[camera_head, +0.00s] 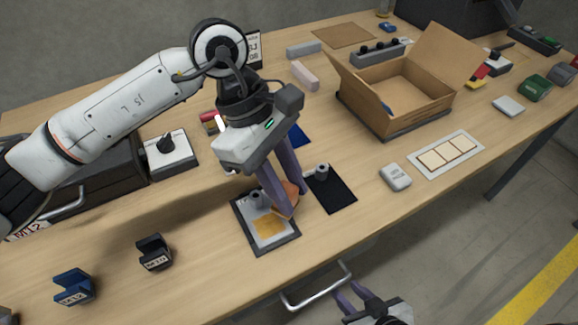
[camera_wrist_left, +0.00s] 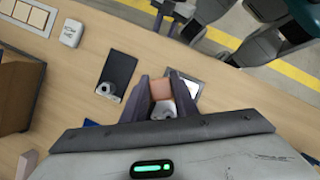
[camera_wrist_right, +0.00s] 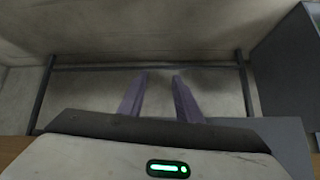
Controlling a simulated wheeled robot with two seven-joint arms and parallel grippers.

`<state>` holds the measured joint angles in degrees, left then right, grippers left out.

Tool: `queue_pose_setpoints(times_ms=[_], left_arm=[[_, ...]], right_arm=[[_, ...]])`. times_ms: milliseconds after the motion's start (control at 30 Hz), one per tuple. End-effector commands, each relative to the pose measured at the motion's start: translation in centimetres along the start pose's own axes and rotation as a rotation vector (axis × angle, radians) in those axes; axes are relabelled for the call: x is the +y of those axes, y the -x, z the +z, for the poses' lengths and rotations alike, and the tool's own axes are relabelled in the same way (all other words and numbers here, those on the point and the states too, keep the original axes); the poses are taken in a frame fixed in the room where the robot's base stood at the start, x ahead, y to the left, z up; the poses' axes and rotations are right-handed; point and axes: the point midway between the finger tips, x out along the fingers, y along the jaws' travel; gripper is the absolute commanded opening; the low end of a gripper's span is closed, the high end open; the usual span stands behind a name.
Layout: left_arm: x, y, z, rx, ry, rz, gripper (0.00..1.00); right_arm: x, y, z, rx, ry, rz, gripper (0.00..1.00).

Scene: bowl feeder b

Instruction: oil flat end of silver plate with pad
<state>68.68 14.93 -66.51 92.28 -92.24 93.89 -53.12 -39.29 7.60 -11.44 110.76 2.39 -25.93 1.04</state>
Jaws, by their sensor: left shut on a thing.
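The silver plate (camera_head: 250,232) lies in a dark frame near the table's front edge. It has a round grey boss at its back end and a yellow-orange patch (camera_head: 268,226) on its flat front end. My left gripper (camera_head: 284,203) is shut on the orange-brown pad (camera_head: 289,192), low over the plate's right side. The pad shows between the fingers in the left wrist view (camera_wrist_left: 161,89); whether it touches the plate is unclear. My right gripper (camera_head: 357,291) is open and empty off the table's front edge; its spread fingers show in the right wrist view (camera_wrist_right: 160,90).
A black plate (camera_head: 336,193) with a grey round part lies right of the silver plate. A white box (camera_head: 395,176), a strip of tan squares (camera_head: 413,164) and an open cardboard box (camera_head: 375,108) are further right. Black (camera_head: 154,254) and blue (camera_head: 74,288) holders stand front left.

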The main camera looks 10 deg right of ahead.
Motion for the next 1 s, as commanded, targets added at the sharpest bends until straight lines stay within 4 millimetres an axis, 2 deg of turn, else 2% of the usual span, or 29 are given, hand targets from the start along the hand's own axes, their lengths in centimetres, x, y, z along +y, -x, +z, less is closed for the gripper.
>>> queue_pose_setpoints(times_ms=[200,433,1000], left_arm=[[-0.2,2.1,0.6,0.002,0.004,-0.001,0.00],[-0.3,3.8,1.1,0.003,0.009,-0.001,0.00],[-0.3,4.0,1.1,0.003,0.011,-0.003,0.00]], right_arm=[[0.4,0.4,0.3,-0.014,-0.005,0.008,0.31],[0.5,0.9,-0.3,-0.007,-0.007,0.010,0.31],[0.5,0.9,-0.3,-0.008,-0.005,0.010,0.31]])
